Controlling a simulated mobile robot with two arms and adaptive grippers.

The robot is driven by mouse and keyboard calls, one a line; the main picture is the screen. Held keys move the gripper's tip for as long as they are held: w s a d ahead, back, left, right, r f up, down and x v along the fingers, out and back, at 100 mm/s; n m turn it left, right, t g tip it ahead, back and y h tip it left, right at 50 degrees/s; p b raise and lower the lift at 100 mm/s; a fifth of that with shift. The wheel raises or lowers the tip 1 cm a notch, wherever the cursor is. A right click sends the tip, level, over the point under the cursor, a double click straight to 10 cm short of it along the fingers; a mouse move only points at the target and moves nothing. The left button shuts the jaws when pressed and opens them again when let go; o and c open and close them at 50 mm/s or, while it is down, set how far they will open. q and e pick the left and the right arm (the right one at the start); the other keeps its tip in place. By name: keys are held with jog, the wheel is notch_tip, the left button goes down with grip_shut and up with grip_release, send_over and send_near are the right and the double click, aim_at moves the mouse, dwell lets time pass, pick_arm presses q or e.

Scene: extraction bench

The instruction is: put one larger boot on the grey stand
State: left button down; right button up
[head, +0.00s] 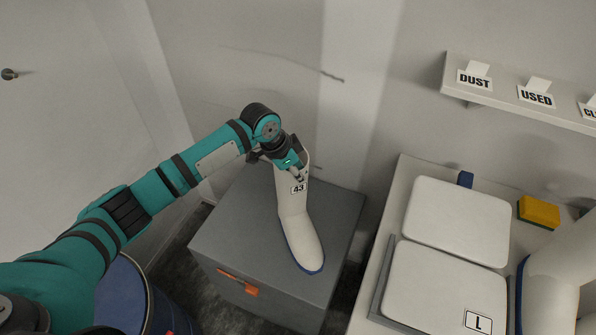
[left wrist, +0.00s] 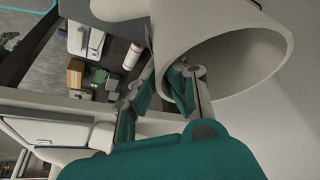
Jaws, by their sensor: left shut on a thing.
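A white boot (head: 293,222) with a blue sole and a label reading 43 is upright over the top of the grey stand (head: 233,213), toe pointing to the front. Whether its sole touches the stand is hard to tell. My left gripper (head: 292,168) is shut on the upper rim of the boot's shaft. In the left wrist view, the fingers (left wrist: 165,92) pinch the shaft wall beside the wide round opening of the boot (left wrist: 235,60). My right gripper is not in view.
A light bench with white padded lids (head: 458,222) stands right of the stand, with a yellow block (head: 539,212) on it. Another white boot-like shape (head: 556,275) is cut off at the right edge. A blue drum (head: 133,290) is at lower left; a labelled shelf (head: 500,96) hangs above.

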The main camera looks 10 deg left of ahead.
pick_arm(q)
jog(key=c, duration=1.5)
grip_release()
jog(key=shift+s, duration=0.1)
jog(key=shift+r, duration=0.1)
jog(key=b+v, duration=0.1)
jog(key=v, duration=1.1)
jog(key=shift+d, duration=0.1)
